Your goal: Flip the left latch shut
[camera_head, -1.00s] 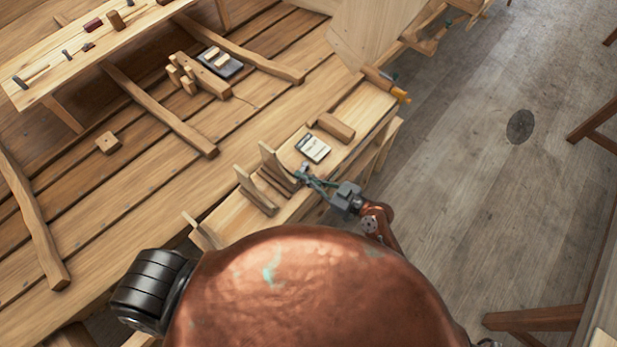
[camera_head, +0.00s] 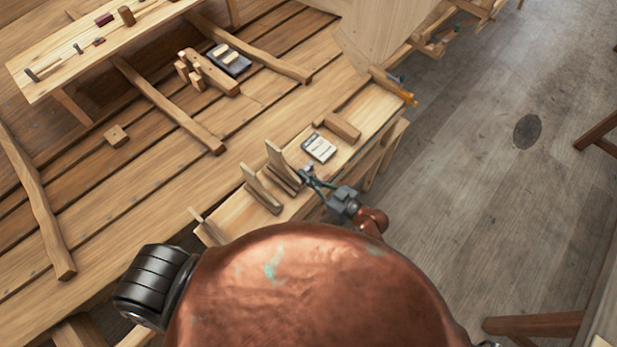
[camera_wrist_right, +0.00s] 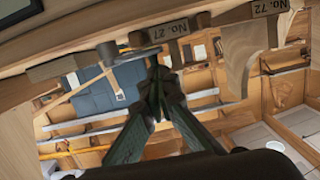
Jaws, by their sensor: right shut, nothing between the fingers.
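My right gripper (camera_head: 311,180) is over the near bench edge, beside the upright wooden pieces (camera_head: 280,165). In the right wrist view its green fingers (camera_wrist_right: 160,72) meet at the tips, with nothing between them. The tips point towards a wooden block marked No. 27 (camera_wrist_right: 150,34); I cannot tell whether they touch it. A dark round knob (camera_wrist_right: 107,53) is left of the tips. I cannot make out the left latch for certain in either view. My left gripper is not in view.
A white card (camera_head: 319,148) and a wooden block (camera_head: 342,127) lie on the bench beyond the gripper. An orange-tipped tool (camera_head: 402,95) is at its far end. A block marked No. 72 (camera_wrist_right: 268,8) is at the upper right. The floor (camera_head: 470,170) to the right is mostly clear.

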